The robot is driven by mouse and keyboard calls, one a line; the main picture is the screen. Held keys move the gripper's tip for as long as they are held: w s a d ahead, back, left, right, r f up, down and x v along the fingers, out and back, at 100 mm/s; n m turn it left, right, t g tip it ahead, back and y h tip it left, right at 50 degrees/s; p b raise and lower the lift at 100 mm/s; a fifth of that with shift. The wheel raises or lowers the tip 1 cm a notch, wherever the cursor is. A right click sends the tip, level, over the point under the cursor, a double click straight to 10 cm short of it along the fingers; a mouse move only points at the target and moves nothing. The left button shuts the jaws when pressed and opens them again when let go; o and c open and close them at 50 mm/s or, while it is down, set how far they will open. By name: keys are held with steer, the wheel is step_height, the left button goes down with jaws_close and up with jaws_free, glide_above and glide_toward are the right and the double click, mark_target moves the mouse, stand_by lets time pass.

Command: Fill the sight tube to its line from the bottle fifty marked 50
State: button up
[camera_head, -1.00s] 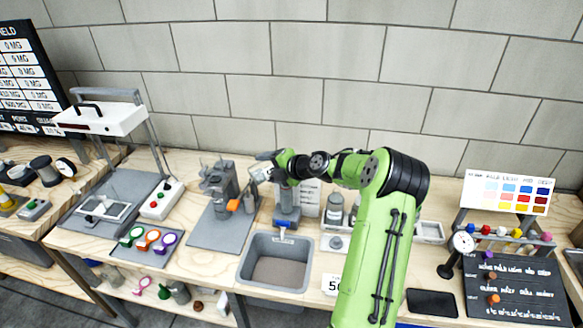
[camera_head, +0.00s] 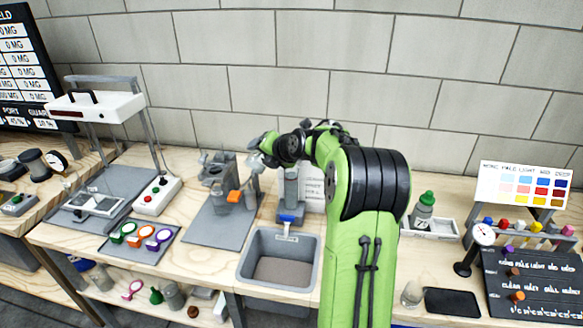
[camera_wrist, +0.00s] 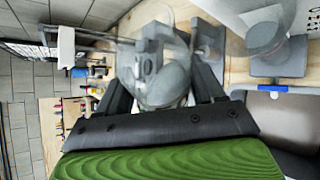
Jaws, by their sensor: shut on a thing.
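My gripper (camera_wrist: 163,88) is shut on a translucent grey bottle (camera_wrist: 165,82), seen close in the wrist view; no number is readable on it. In the head view my gripper (camera_head: 256,163) is at the end of the bent green arm, beside a grey stand (camera_head: 218,172) with an orange part (camera_head: 235,197). The held bottle is small and partly merged with the stand there. Whether the bottle is tilted, and any liquid in it, I cannot tell. I cannot clearly make out the sight tube or its line.
A grey sink (camera_head: 245,271) lies in front, with a grey dispenser (camera_head: 291,190) behind it. A green-capped bottle (camera_head: 423,210) stands in a white tray at right. A clear vessel (camera_head: 411,294) stands near a black slab (camera_head: 452,302). Coloured rings (camera_head: 143,238) lie at left.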

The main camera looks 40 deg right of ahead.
mark_target(262, 168)
steer(key=shift+a+r+n+h+b, duration=0.2)
steer(key=shift+n+h+b, duration=0.25)
steer(key=shift+b, duration=0.75)
steer(key=shift+d+f+b, duration=0.1)
steer(key=shift+b, duration=0.55)
steer(key=f+b, duration=0.1)
steer(key=b, duration=0.1)
steer(key=f+n+h+b, duration=0.1)
steer(key=b, duration=0.2)
steer(key=shift+a+f+h, duration=0.1)
steer(key=shift+a+h, duration=0.15)
steer(key=shift+a, duration=0.1)
step_height(262, 168, down, 3)
steer(key=b, duration=0.3)
steer(key=shift+a+r+n+b, duration=0.1)
steer(key=shift+r+n+b, duration=0.1)
steer(key=shift+n+b, duration=0.15)
steer(key=f+n+h, duration=0.1)
steer(key=a+f+n+h, duration=0.1)
steer(key=f+h, duration=0.1)
steer(key=shift+a+n, duration=0.2)
steer(key=shift+n, duration=0.1)
steer(key=shift+r, duration=0.1)
